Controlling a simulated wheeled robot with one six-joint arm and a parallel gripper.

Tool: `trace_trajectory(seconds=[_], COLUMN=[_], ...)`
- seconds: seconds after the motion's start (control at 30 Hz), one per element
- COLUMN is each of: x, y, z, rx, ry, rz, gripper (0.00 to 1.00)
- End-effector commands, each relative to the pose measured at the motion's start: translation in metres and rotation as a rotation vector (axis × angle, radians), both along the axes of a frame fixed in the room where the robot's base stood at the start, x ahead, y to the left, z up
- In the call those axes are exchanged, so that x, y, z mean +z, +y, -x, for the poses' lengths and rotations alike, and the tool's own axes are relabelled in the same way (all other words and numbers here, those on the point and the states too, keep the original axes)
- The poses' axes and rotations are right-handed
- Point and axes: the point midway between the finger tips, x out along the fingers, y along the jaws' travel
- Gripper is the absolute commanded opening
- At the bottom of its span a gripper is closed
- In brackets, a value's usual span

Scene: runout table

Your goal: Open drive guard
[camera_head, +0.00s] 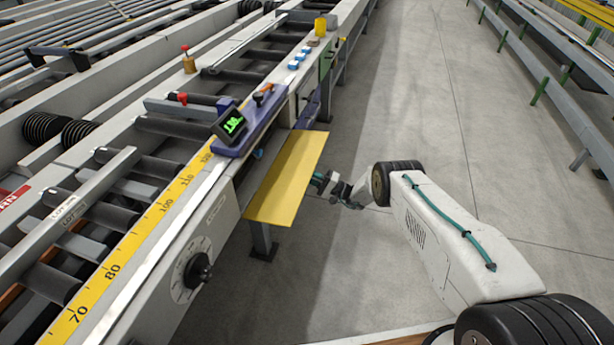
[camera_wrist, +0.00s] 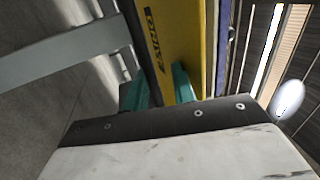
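The drive guard is a yellow panel (camera_head: 287,180) on the near side of the table, below the blue unit. It sticks out slantwise from the table's side over the floor. My gripper (camera_head: 328,182) is at the panel's right edge in the head view, small and partly dark. In the wrist view the yellow guard (camera_wrist: 178,35), with dark lettering, reaches down to my gripper (camera_wrist: 160,90). The two teal fingers stand apart, with yellow showing between them. One finger overlaps the panel's face. Whether they press on the guard is hidden.
The roller table has a yellow scale (camera_head: 150,217), a dial (camera_head: 196,271), a blue unit with a green display (camera_head: 232,125) and an orange handle (camera_head: 263,95). A table leg (camera_head: 262,238) stands beneath the guard. The aisle floor (camera_head: 440,90) is clear.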

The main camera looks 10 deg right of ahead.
Motion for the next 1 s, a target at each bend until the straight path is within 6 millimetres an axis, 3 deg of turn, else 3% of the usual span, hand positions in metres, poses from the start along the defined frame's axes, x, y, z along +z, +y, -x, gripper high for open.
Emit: trace_trajectory(seconds=[0.2,0.4,1.0], x=[-0.013,-0.020,-0.021], y=[-0.037,-0.055,-0.058], z=[0.015,0.025,0.027], rx=[-0.006,-0.004,0.002], ry=[0.003,0.002,0.013], rz=[-0.001,-0.002,-0.006], gripper=[0.25,0.25,0.25])
